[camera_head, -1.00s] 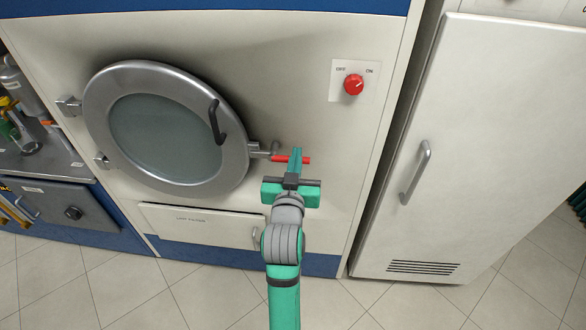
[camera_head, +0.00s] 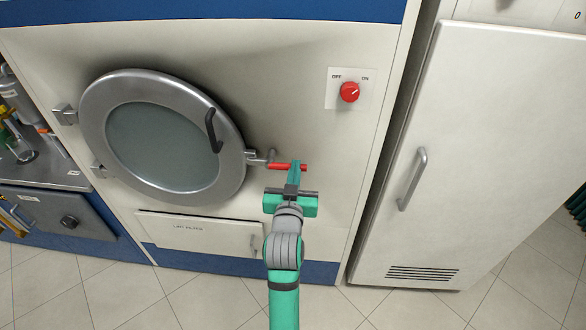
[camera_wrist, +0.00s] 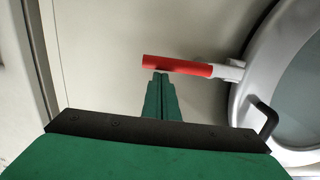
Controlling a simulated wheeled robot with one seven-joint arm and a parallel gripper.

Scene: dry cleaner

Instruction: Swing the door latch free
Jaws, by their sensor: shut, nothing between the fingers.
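The round grey door (camera_head: 232,158) with a glass window is closed on the machine front in the head view. At its right edge is the latch with a red handle (camera_head: 282,166), pointing right, roughly level. The red handle also shows in the wrist view (camera_wrist: 180,66), running to a pale stem at the door rim (camera_wrist: 262,60). My gripper (camera_head: 295,168) is shut and empty. Its green fingertips (camera_wrist: 160,80) are right at the red handle, near its free end. I cannot tell whether they touch it.
A black door handle (camera_head: 213,131) stands out from the door. A red OFF/ON knob (camera_head: 349,92) is above right of the latch. A lint filter panel (camera_head: 195,228) is below the door. A white cabinet (camera_head: 470,150) stands to the right.

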